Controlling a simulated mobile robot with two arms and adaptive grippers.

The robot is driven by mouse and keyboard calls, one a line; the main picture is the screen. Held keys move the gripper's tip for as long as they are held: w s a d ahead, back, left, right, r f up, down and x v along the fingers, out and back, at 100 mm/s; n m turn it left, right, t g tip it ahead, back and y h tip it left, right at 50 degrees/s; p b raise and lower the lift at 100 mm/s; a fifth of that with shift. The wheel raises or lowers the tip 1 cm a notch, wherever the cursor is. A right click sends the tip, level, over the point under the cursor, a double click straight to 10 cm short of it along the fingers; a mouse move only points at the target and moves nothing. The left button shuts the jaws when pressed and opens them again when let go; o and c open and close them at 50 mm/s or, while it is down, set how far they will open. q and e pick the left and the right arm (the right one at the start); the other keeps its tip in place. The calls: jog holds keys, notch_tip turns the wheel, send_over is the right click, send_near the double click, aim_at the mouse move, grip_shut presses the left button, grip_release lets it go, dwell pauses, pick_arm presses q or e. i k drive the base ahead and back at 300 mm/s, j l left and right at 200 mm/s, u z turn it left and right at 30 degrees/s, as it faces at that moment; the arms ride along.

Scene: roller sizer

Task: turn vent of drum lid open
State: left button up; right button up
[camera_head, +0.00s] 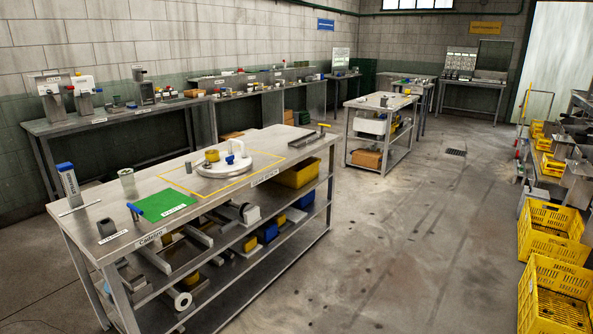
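A round white lid (224,171) lies flat on the near steel workbench (150,187), inside a yellow outlined rectangle. On top of it stand a small yellow round part (212,155), a white upright fitting (237,148) and a small blue piece (230,159). Which of these is the vent, and how it is turned, is too small to tell. Neither of my grippers shows in this view.
The bench also holds a green mat (163,203), a blue-handled tool (135,210), a grey cup (127,180) and a blue-topped white container (67,180). Shelves below hold a yellow bin (298,173). Yellow crates (553,292) stand at right. The middle floor (400,220) is clear.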

aim_at(229, 159)
jog(key=i+l+u, duration=0.8)
jog(key=i+l, duration=0.2)
jog(key=i+l+u, duration=0.3)
jog(key=i, duration=0.2)
jog(key=i+l+u, duration=0.3)
jog(key=i, duration=0.2)
